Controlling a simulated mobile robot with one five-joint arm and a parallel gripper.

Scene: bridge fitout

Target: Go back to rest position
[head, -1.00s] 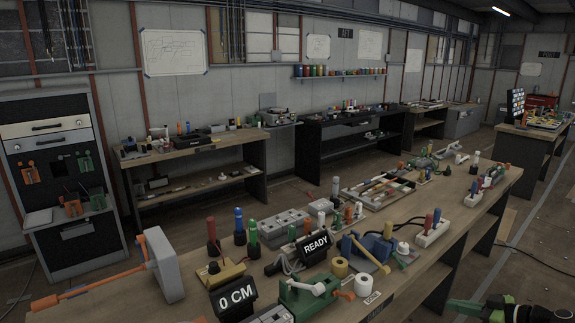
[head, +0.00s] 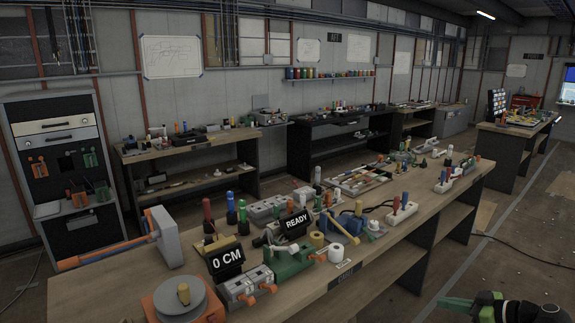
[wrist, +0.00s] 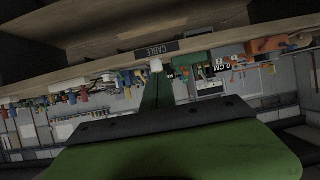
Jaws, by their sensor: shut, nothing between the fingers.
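My gripper (head: 456,303) shows at the lower right of the head view, green with black parts, out over the floor and apart from the bench. In the wrist view my green gripper (wrist: 150,95) points toward the bench, which appears upside down there. Its fingers look shut with nothing held between them. The long wooden workbench (head: 410,205) crosses the head view, and its front edge with a CABLE label (wrist: 156,51) shows in the wrist view.
The bench carries a READY sign (head: 297,224), a 0 CM sign (head: 227,260), an orange-based turntable (head: 181,300) and several coloured tools. A cabinet (head: 64,195) stands at the left. Open floor (head: 500,240) lies right of the bench, with a thin cable on it.

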